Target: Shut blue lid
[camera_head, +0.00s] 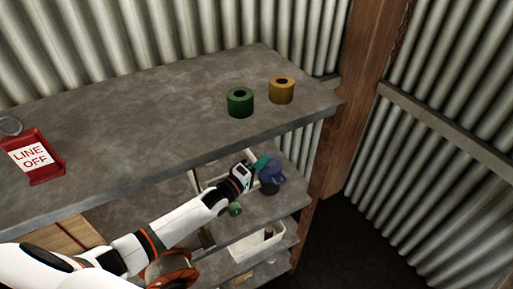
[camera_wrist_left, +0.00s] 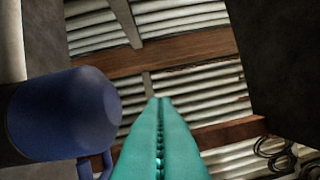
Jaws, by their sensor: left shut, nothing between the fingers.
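In the head view a blue lid (camera_head: 271,171) shows at the right end of the shelf below the top one, over a darker body (camera_head: 270,188). Its exact tilt is too small to tell. My left gripper (camera_head: 262,163) reaches in from the left, its teal fingers at the upper left of the blue lid. In the left wrist view the fingers (camera_wrist_left: 160,105) are pressed together and empty. A rounded blue form (camera_wrist_left: 65,115) with a loop below it fills the left side, beside the fingers. Contact cannot be told. My right gripper is not in view.
The top shelf (camera_head: 150,125) overhangs the lower ones and bears a green ring (camera_head: 240,102), a yellow ring (camera_head: 282,90) and a red "LINE OFF" sign (camera_head: 33,158). A white bin (camera_head: 257,244) stands lower down. A wooden post (camera_head: 355,90) rises right of the shelves.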

